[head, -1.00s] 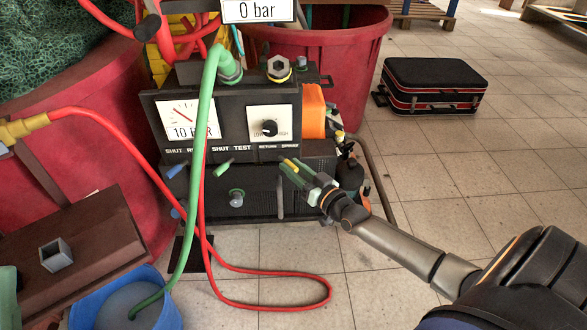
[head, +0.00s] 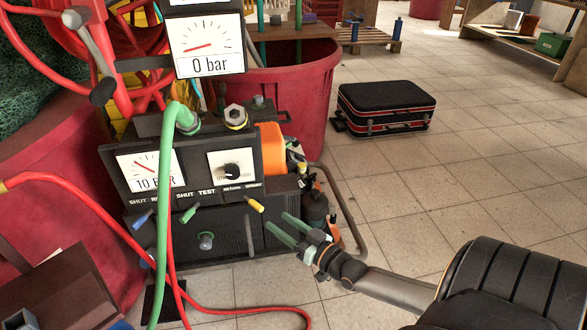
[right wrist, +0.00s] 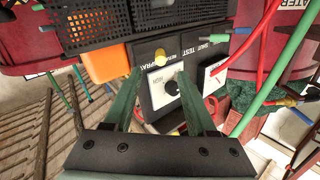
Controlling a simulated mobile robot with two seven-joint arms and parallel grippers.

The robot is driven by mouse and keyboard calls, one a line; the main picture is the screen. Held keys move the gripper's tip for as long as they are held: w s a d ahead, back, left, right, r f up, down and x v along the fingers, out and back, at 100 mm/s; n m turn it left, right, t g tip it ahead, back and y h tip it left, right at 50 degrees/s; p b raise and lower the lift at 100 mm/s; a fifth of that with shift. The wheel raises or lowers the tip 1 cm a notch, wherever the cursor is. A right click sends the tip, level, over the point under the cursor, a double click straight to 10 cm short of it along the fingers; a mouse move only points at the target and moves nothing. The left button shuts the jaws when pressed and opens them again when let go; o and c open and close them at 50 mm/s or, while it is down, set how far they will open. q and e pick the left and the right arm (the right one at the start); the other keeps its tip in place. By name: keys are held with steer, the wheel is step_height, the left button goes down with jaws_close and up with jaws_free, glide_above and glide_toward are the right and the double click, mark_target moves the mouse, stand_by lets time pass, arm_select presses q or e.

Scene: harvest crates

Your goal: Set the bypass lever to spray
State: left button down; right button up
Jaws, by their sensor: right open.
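The bypass lever, with a yellow grip (head: 255,205), sticks out of the dark pump panel below the RETURN and SPRAY labels. Its tip leans down and to the right, on the SPRAY side. It also shows in the right wrist view (right wrist: 160,57), beyond the fingertips. My right gripper (head: 276,221) is open and empty, its green fingers right of and slightly below the lever, apart from it. In the right wrist view the two fingers (right wrist: 158,78) stand wide with nothing between them. My left gripper is out of view.
Left of the lever are a green lever (head: 188,214) and a blue lever (head: 142,219). A round black knob (head: 231,171) is above. A green hose (head: 164,200) and a red hose (head: 85,197) cross the left side. Clear floor lies right, around a black suitcase (head: 385,105).

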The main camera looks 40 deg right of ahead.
steer(key=shift+s+d+p, duration=0.1)
steer(key=shift+s+p, duration=0.3)
steer(key=shift+s, duration=1.5)
